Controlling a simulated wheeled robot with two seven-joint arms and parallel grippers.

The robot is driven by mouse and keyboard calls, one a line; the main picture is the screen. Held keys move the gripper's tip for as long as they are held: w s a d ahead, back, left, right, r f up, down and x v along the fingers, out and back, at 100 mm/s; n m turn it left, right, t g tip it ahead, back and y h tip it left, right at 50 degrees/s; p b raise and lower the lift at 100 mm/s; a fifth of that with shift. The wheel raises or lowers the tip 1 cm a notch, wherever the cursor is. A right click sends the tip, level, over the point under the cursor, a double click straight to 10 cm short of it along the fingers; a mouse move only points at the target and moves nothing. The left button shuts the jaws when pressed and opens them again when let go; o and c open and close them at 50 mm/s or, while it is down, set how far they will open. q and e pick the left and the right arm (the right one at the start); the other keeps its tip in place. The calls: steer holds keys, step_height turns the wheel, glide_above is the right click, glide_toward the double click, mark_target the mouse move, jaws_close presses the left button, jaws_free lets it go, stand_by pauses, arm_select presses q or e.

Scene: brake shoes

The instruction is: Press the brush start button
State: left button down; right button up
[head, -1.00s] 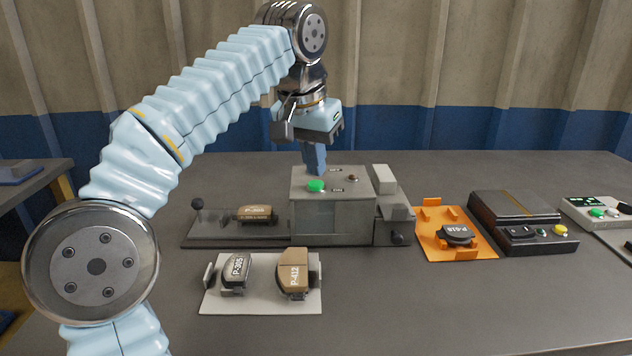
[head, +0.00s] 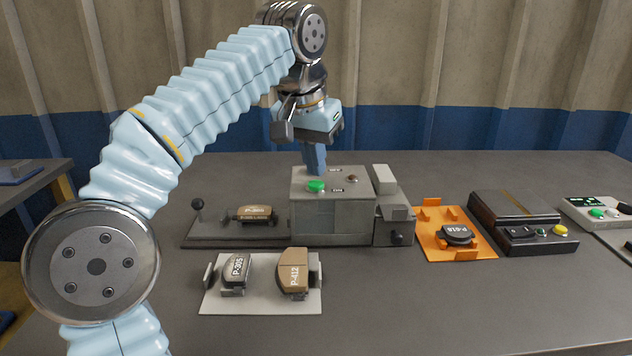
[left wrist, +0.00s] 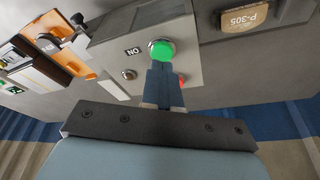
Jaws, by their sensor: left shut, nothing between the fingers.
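The green button (head: 316,186) sits on top of a grey box-shaped machine (head: 333,221). It also shows in the left wrist view (left wrist: 160,51), with a label "ON" beside it. My left gripper (head: 315,171) is shut and empty, pointing down at the box top just behind the button. In the left wrist view its fingertips (left wrist: 160,67) overlap the button's near edge; I cannot tell whether they touch it. A red part (left wrist: 183,81) is partly hidden behind the fingers. A small dark red round part (head: 353,179) is on the box's right. My right gripper is not in view.
A brown brake shoe (head: 255,213) lies on the rail left of the box. A pale tray (head: 262,302) in front holds two shoes. An orange fixture (head: 474,247) with a dark shoe, a black device (head: 513,208) and a control panel (head: 597,211) stand right.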

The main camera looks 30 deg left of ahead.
mark_target(315, 184)
arm_select(q)
steer(key=shift+f+b, duration=0.65)
steer(key=shift+f, duration=0.2)
stand_by(0.3)
step_height(315, 184, up, 3)
steer(key=p, duration=0.3)
steer(key=shift+f, duration=0.1)
steer(key=shift+r, duration=2.15)
